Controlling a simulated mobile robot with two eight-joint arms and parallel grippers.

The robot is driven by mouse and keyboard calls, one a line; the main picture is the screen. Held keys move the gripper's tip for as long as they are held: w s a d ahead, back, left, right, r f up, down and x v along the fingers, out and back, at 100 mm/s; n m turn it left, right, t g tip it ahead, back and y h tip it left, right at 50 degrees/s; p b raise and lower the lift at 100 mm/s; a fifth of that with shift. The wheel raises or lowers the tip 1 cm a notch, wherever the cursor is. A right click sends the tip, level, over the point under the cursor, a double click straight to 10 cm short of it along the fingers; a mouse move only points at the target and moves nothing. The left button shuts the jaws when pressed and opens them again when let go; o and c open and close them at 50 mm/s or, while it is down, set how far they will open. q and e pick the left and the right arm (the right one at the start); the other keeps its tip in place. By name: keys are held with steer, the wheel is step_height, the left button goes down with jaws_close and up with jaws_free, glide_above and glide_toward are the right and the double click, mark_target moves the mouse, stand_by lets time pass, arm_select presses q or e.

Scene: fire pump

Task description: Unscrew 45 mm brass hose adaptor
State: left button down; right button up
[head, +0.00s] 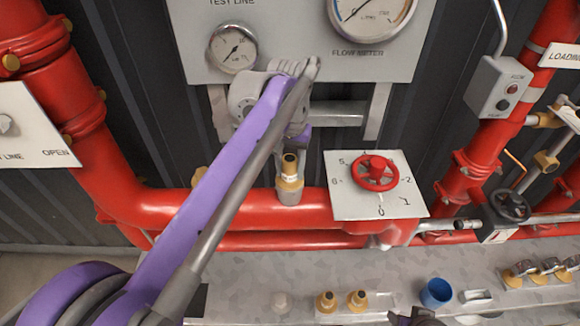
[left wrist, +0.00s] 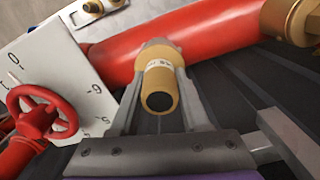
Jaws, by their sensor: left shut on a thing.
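The brass hose adaptor (left wrist: 160,85) stands on a grey collar on the red pipe, its dark open end facing the camera in the left wrist view. In the head view the brass fitting (head: 289,182) stands upright on the pipe below my left gripper (head: 290,125). In the left wrist view the fingers of my left gripper (left wrist: 160,100) lie on both sides of the adaptor and are shut on it.
A red handwheel (head: 375,172) on a numbered plate (head: 352,205) sits right of the adaptor. The gauge panel (head: 290,65) is behind. A grey shelf (head: 240,285) below holds brass fittings (head: 357,300) and a blue cup (head: 436,292). Red pipes (head: 160,205) cross the scene.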

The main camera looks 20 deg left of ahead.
arm_select(q)
steer(key=c, duration=1.1)
jaws_free()
jaws_close()
steer(key=n, duration=0.2)
steer(key=shift+r+n+p, duration=0.1)
steer(key=shift+n+p, duration=0.3)
steer(key=n, duration=0.3)
steer(key=shift+n, duration=0.3)
